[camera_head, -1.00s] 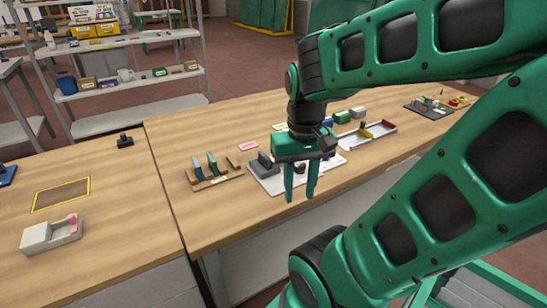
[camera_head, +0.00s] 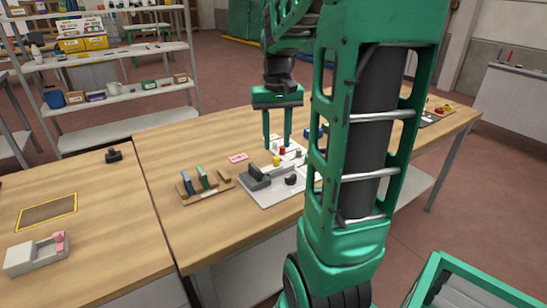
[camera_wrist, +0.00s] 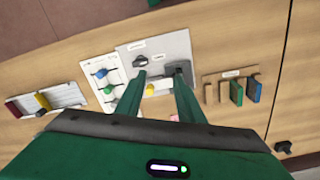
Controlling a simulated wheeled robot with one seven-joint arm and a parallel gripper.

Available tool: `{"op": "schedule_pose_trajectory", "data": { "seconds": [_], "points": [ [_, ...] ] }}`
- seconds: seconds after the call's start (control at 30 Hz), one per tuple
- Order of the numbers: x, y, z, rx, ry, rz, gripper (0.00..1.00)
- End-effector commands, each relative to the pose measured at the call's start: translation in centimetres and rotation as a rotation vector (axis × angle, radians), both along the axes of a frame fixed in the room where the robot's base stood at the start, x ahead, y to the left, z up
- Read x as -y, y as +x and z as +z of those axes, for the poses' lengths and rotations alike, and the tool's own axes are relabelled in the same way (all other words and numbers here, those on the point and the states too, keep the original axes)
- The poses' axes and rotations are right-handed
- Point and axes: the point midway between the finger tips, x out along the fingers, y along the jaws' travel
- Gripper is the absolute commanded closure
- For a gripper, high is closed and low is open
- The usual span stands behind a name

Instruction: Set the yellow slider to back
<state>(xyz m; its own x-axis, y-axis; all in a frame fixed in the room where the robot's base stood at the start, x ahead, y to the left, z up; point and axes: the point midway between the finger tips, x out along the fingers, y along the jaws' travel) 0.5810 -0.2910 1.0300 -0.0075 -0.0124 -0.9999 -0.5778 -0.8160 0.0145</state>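The yellow slider appears to be the small yellow knob (camera_head: 276,160) on the grey-white panel (camera_head: 270,197), near the panel's far side. In the wrist view the yellow knob (camera_wrist: 150,89) shows between my fingers, beyond their tips. My gripper (camera_head: 277,146) points down above the far side of the panel, with its two fingers apart and nothing held. In the wrist view the open gripper (camera_wrist: 159,73) hides part of the panel. I cannot tell whether a finger touches the knob, and the slider's track is not clear.
A dark grey block (camera_head: 258,176) and a dark knob (camera_head: 291,180) stand on the same panel. A white panel with coloured knobs (camera_wrist: 103,80) lies beside it. A wooden rack (camera_head: 205,190) holds upright blocks. My arm hides the table's right part in the head view.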

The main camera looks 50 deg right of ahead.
Motion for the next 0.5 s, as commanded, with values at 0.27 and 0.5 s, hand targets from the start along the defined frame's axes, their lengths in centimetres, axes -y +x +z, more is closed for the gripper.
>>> {"op": "schedule_pose_trajectory", "data": {
  "seconds": [0.27,0.5],
  "points": [
    [5.3,4.9,-0.2,0.005,0.011,-0.012,0.65],
    [5.9,5.4,-1.4,0.006,0.014,-0.012,0.65]
  ]
}}
